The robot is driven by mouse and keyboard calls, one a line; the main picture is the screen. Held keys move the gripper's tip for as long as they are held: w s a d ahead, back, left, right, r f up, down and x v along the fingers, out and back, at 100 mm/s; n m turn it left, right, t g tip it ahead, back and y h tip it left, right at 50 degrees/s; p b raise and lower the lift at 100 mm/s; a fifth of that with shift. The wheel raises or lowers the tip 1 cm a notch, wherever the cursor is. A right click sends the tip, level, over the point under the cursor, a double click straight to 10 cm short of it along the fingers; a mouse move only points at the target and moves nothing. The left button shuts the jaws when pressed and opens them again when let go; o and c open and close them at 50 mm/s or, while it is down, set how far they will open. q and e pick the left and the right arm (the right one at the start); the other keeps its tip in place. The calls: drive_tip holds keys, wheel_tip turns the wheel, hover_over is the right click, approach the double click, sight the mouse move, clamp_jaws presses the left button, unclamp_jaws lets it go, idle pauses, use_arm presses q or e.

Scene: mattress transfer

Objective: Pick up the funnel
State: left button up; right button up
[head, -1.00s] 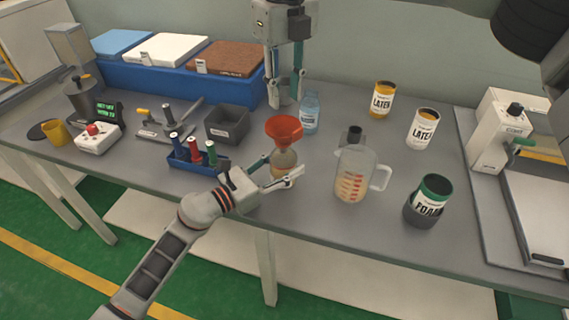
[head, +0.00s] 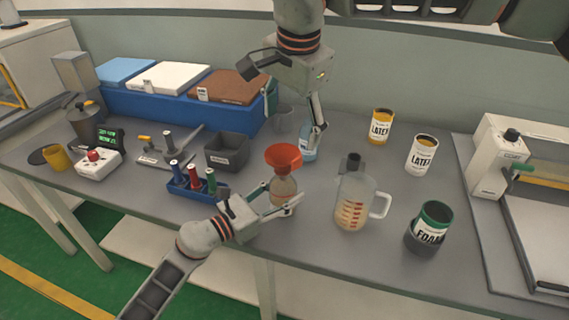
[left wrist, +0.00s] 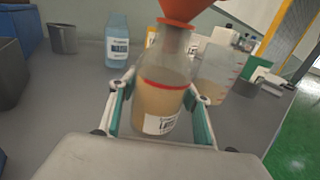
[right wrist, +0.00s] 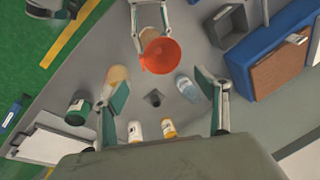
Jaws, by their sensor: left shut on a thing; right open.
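The orange-red funnel (head: 283,157) sits upright in the mouth of a clear bottle (head: 284,190) of tan liquid. My left gripper (head: 280,200) is shut on this bottle, below the funnel. In the left wrist view the bottle (left wrist: 160,95) is between the fingers and the funnel's lower part (left wrist: 185,10) shows at the top edge. My right gripper (head: 297,115) is open and empty, behind and above the funnel. In the right wrist view the funnel (right wrist: 160,55) lies beyond the open fingers, looking into its wide mouth.
A pale blue bottle (head: 308,145) stands behind the funnel, close to my right gripper. A measuring jug (head: 353,205) stands to the right. A blue rack of spools (head: 180,190) and a grey bin (head: 227,155) are to the left. Latex cans (head: 420,155) and a foam can (head: 432,228) stand farther right.

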drive_tip(key=n, duration=0.2)
drive_tip(key=s+n, duration=0.1)
drive_tip(key=n, duration=0.4)
drive_tip(key=shift+s+d+r+t+y, duration=0.1)
drive_tip(key=shift+s+t+y, duration=0.2)
drive_tip(key=shift+s, duration=0.1)
drive_tip(key=s+n, duration=0.2)
drive_tip(key=n, duration=0.4)
approach(284, 171)
drive_tip(key=shift+w+f+t+y, duration=0.3)
drive_tip(key=shift+w+f, duration=0.3)
drive_tip(key=shift+f, duration=0.25)
drive_tip(key=shift+w+r+x, duration=0.1)
drive_tip(key=shift+w+x, duration=0.05)
drive_tip(key=shift+x, duration=0.75)
drive_tip(key=shift+w+r+x, duration=0.1)
drive_tip(key=shift+w+x, duration=0.1)
drive_tip(key=shift+x, duration=0.7)
drive_tip(key=shift+w+x, duration=0.15)
drive_tip(key=shift+x, duration=0.75)
drive_tip(key=c, duration=1)
